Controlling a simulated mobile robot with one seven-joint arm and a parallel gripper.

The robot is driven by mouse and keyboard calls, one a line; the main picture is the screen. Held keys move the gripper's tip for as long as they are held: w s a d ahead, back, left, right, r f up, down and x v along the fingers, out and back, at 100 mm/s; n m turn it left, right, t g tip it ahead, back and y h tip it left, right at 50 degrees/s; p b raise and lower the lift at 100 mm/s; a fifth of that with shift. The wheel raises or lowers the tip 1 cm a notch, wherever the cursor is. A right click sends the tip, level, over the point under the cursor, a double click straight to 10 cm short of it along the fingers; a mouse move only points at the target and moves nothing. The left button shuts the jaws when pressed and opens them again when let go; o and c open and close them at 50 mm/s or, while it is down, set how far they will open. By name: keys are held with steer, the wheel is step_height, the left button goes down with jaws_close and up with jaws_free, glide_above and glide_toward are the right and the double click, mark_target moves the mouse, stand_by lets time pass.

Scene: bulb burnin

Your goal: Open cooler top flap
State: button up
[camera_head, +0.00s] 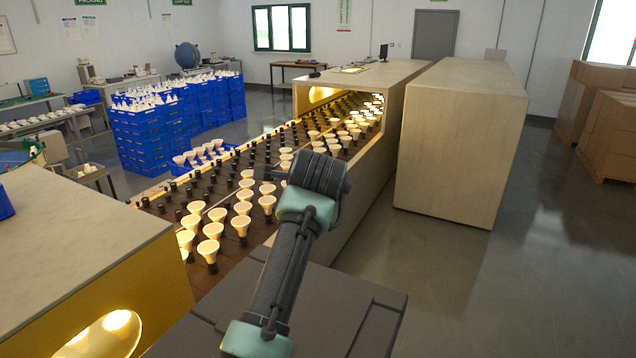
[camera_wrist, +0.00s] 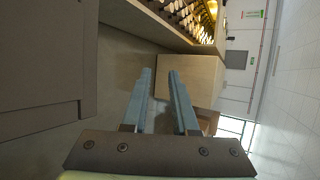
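I can make out no cooler or top flap in either view. My gripper shows in the wrist view (camera_wrist: 160,76) as two long blue-grey fingers standing apart, with nothing between them. It is open and empty.
A conveyor (camera_head: 222,186) with rows of glowing bulbs runs into a beige tunnel housing (camera_head: 362,178). A large beige box (camera_head: 450,150) stands right of it. Blue crates (camera_head: 150,140) are stacked at the left, cardboard boxes (camera_head: 612,135) at the far right. The right floor (camera_head: 500,280) is clear.

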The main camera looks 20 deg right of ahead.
steer(key=b+v, duration=0.5)
steer(key=v, duration=0.7)
steer(key=shift+b, duration=0.35)
steer(key=shift+w+a, duration=0.1)
steer(key=shift+a, duration=0.05)
steer(key=shift+f, duration=0.1)
